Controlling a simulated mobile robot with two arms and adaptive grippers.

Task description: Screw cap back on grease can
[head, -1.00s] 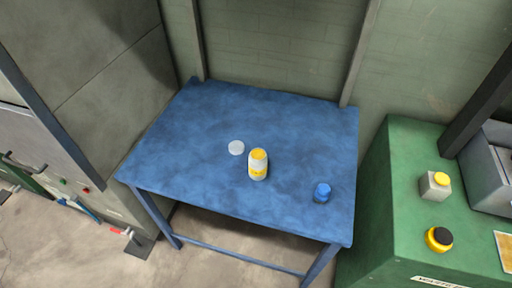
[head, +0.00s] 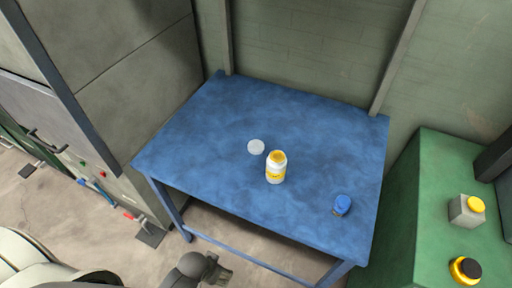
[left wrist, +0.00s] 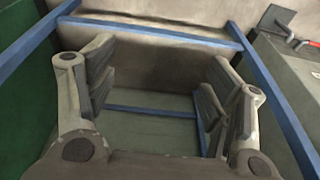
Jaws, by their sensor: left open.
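The grease can (head: 276,168), white and yellow with a yellow top, stands upright on the blue table (head: 215,130). A round whitish cap (head: 256,146) lies flat on the table just left of and behind the can, apart from it. My left gripper (head: 222,272) shows at the bottom of the head view, low in front of the table. In the left wrist view my left gripper (left wrist: 155,95) is open, with nothing between its fingers; the table's blue frame is beyond them. My right gripper is not in view.
A small blue item (head: 342,204) stands near the table's right front corner. A green cabinet (head: 420,215) at the right carries a grey box with a yellow button (head: 467,208) and a yellow-and-black knob (head: 465,269). Much of the tabletop is clear.

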